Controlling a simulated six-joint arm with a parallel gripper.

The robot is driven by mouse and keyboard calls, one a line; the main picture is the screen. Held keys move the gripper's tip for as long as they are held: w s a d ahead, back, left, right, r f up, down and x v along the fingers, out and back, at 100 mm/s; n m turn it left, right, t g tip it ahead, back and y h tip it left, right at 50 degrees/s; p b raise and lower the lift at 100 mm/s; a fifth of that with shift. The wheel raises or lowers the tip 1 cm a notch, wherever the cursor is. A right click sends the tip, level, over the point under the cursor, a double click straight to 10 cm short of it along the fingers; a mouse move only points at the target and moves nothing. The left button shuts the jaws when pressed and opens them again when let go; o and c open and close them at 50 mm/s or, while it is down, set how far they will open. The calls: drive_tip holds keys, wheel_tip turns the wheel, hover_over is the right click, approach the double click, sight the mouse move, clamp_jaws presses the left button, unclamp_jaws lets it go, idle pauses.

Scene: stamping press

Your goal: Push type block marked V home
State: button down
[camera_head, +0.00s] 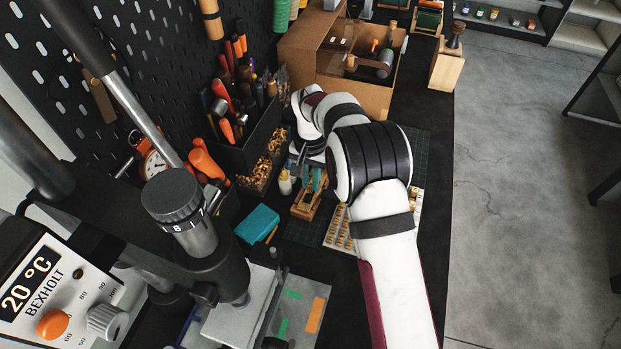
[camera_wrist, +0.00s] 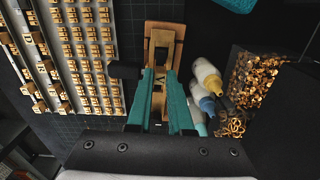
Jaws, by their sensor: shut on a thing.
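My gripper (camera_wrist: 161,82) has teal fingers and points down over a wooden and brass type holder (camera_wrist: 164,35). The fingers close on a small brass-coloured type block (camera_wrist: 161,88) set in the holder's channel; a dark V-like mark shows on it. I cannot tell how deep the block sits, as the fingers cover its sides. In the head view the holder (camera_head: 303,208) stands on the dark bench, with my gripper (camera_head: 313,182) above it, partly hidden by my arm.
A pale tray (camera_wrist: 80,50) with rows of brass type blocks lies left of the holder in the wrist view. Small bottles (camera_wrist: 208,78) and a bin of brass bits (camera_wrist: 258,85) stand close on the right. In the head view the press (camera_head: 180,215) is at the front left.

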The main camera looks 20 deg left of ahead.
drive_tip(key=shift+f, duration=1.25)
drive_tip(key=c, duration=0.7)
unclamp_jaws()
drive_tip(key=shift+c, duration=0.2)
drive_tip(key=shift+r, duration=3.55)
drive_tip(key=shift+d, duration=0.1)
